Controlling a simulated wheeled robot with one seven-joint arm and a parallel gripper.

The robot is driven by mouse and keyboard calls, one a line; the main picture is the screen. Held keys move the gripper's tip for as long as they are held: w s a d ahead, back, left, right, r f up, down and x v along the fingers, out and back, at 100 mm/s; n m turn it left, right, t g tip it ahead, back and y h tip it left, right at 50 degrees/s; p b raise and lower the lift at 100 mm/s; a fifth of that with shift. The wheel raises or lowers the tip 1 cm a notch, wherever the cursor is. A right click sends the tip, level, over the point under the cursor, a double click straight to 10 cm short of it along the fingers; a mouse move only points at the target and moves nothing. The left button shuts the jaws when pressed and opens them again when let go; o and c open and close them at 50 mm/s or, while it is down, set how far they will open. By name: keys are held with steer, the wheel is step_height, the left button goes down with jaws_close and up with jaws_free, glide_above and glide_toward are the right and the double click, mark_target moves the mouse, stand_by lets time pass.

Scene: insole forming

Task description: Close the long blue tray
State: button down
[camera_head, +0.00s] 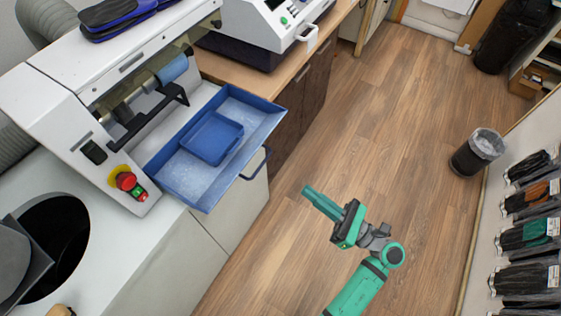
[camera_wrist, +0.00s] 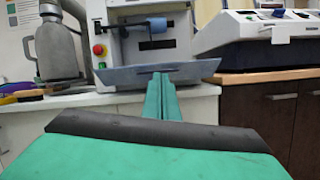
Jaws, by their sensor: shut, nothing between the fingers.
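The long blue tray (camera_head: 188,186) is pulled out of the front of the white machine (camera_head: 75,90) in the head view, extending past the counter edge. A smaller blue dish (camera_head: 212,138) lies inside it, and a dark handle (camera_head: 258,163) is on its front. In the wrist view the tray's front (camera_wrist: 197,70) is ahead of the fingers. My green gripper (camera_head: 308,192) is shut and empty, over the floor to the right of the tray and apart from it. It also shows in the wrist view (camera_wrist: 161,78), pointing toward the tray front.
A second white machine (camera_head: 262,28) stands on the wooden counter behind. A red and yellow button (camera_head: 125,181) sits on the machine front. A bin (camera_head: 478,150) and hanging packs (camera_head: 530,200) are at the right. The wood floor (camera_head: 370,120) between is clear.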

steer(key=w+d+f+n+g, duration=0.1)
steer(key=w+d+n+g, duration=0.1)
steer(key=d+n, duration=0.1)
steer(key=x, duration=1.3)
steer(key=shift+w+f, duration=0.2)
steer(key=shift+w, duration=0.1)
steer(key=shift+a, duration=0.15)
